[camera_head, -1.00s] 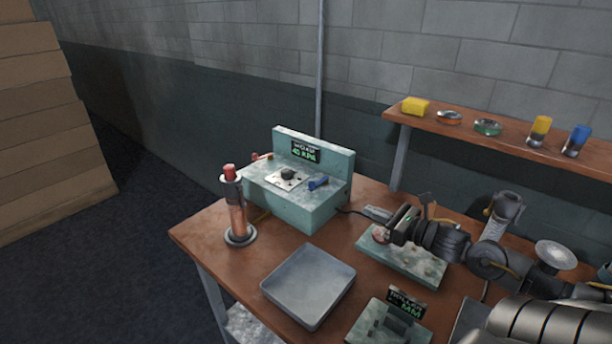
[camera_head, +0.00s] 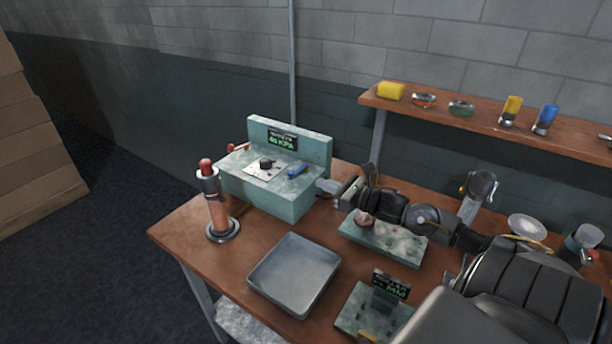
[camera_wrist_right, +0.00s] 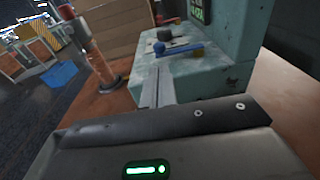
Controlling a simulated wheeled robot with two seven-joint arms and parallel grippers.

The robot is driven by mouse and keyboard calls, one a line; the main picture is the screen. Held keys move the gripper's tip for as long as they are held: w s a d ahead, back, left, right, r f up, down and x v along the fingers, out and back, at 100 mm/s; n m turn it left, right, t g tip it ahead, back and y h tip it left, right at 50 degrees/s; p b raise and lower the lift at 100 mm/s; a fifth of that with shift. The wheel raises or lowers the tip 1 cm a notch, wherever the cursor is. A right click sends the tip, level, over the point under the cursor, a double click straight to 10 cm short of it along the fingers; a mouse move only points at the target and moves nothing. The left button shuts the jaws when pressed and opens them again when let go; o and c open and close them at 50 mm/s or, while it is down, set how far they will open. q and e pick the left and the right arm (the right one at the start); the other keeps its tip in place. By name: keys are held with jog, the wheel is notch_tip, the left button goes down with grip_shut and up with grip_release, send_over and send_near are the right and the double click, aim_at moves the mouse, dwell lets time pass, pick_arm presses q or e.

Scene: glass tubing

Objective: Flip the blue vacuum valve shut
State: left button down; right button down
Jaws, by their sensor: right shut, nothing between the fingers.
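The blue valve handle (camera_head: 298,169) sits on top of the pale green vacuum box (camera_head: 268,199), right of a black knob (camera_head: 265,163) on a light plate. It also shows in the right wrist view as a blue lever (camera_wrist_right: 180,49) lying across the box top. My right gripper (camera_head: 323,186) is shut and empty at the box's right side, close to the blue handle. In the right wrist view its fingers (camera_wrist_right: 158,88) point toward the handle; I cannot tell whether they touch the box. My left gripper is out of view.
A red-topped copper cylinder (camera_head: 217,205) stands left of the box. A grey tray (camera_head: 293,275) lies in front. A green block (camera_head: 384,242) sits under my right arm, and a small display unit (camera_head: 375,309) is nearer. A shelf (camera_head: 450,115) runs behind.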

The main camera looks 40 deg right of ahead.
aim_at(293, 173)
jog(key=p+x, duration=0.1)
jog(key=x, duration=0.2)
jog(key=p+x, duration=0.1)
jog(key=x, duration=0.2)
jog(key=shift+r, duration=0.15)
jog(key=shift+w+a, duration=0.2)
jog(key=shift+w, duration=0.2)
jog(key=shift+w+a+f+m+h+b, duration=0.4)
jog(key=shift+w+h+b, duration=0.2)
jog(key=shift+b, duration=0.4)
jog(key=shift+r+b, duration=0.1)
jog(key=shift+b, duration=0.25)
jog(key=shift+r, duration=0.25)
jog(key=shift+a, duration=0.1)
